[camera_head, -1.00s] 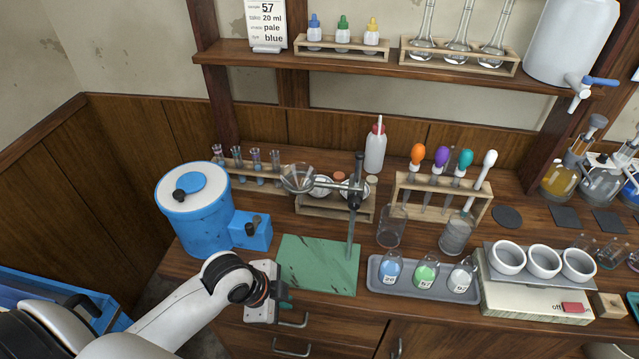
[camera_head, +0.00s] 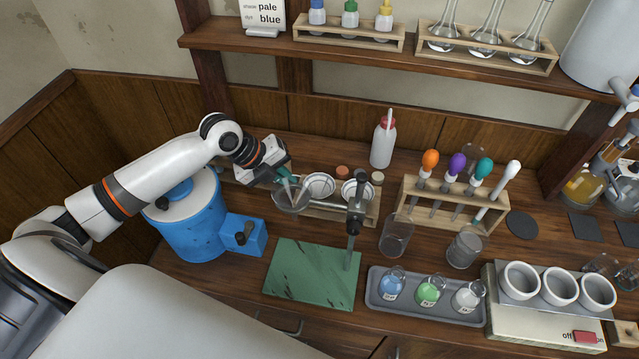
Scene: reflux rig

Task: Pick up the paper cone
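My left gripper (camera_head: 286,179) reaches in from the left, over the clear glass funnel (camera_head: 290,201) held on the stand's arm. Its teal fingertips are at the funnel's mouth. A small pale patch shows by the fingertips; I cannot tell if it is the paper cone, or whether the fingers are open or shut. Two white round-mouthed pieces, a left one (camera_head: 319,185) and a right one (camera_head: 354,190), sit in the low wooden rack behind the stand. I cannot tell if either is a paper cone. My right gripper is not in view.
The dark metal stand (camera_head: 354,220) rises from the green mat (camera_head: 310,275). A blue pot (camera_head: 185,232) stands below my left arm. A dropper rack (camera_head: 450,205), grey tray (camera_head: 425,312) and a box with white cups (camera_head: 545,318) stand to the right. The mat's front is clear.

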